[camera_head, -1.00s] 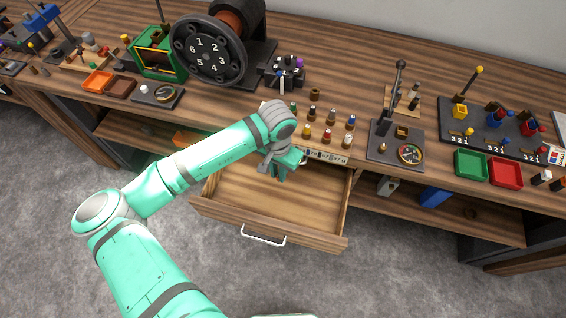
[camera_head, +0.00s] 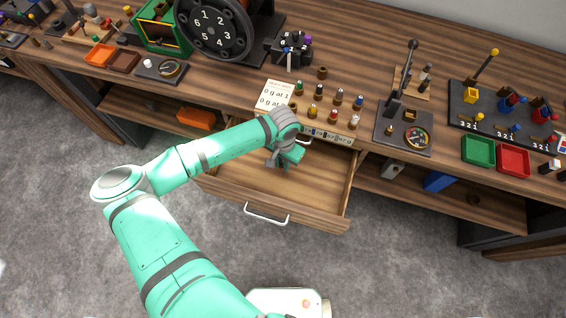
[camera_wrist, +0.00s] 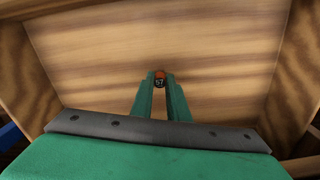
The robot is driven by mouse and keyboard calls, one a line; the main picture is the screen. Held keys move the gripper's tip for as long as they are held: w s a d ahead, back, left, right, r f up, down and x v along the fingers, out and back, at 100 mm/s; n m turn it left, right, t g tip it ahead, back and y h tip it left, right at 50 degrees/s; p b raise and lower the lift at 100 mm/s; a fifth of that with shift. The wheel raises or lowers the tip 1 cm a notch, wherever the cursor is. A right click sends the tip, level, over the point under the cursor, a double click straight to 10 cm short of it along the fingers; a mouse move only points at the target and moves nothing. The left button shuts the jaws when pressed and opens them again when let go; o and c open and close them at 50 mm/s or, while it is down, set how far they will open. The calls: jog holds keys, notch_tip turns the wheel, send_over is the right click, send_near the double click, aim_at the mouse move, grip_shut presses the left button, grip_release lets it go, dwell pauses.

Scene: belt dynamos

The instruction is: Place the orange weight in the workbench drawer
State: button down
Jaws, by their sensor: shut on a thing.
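The workbench drawer (camera_head: 322,204) is pulled open below the bench top, with a white handle (camera_head: 266,214) on its front. My gripper (camera_head: 285,159) is above the drawer, towards its back. In the wrist view, my gripper (camera_wrist: 160,84) is shut on the orange weight (camera_wrist: 160,74), which shows orange with a dark face marked 57 between the fingertips. The drawer floor (camera_wrist: 215,55) lies beyond the fingertips and looks bare. In the head view the weight is hidden by my gripper. I cannot tell whether it touches the drawer floor.
The bench top above the drawer holds a printed card (camera_head: 275,96) and several small coloured pegs (camera_head: 318,92). A dark board with a dial (camera_head: 404,131) stands right of them. An orange block (camera_head: 195,119) sits on the shelf left of the drawer. Drawer walls border my gripper.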

jog(key=c, duration=1.7)
grip_release()
jog(key=shift+f, duration=0.1)
notch_tip(320, 180, up, 12)
jog(key=shift+r, duration=0.2)
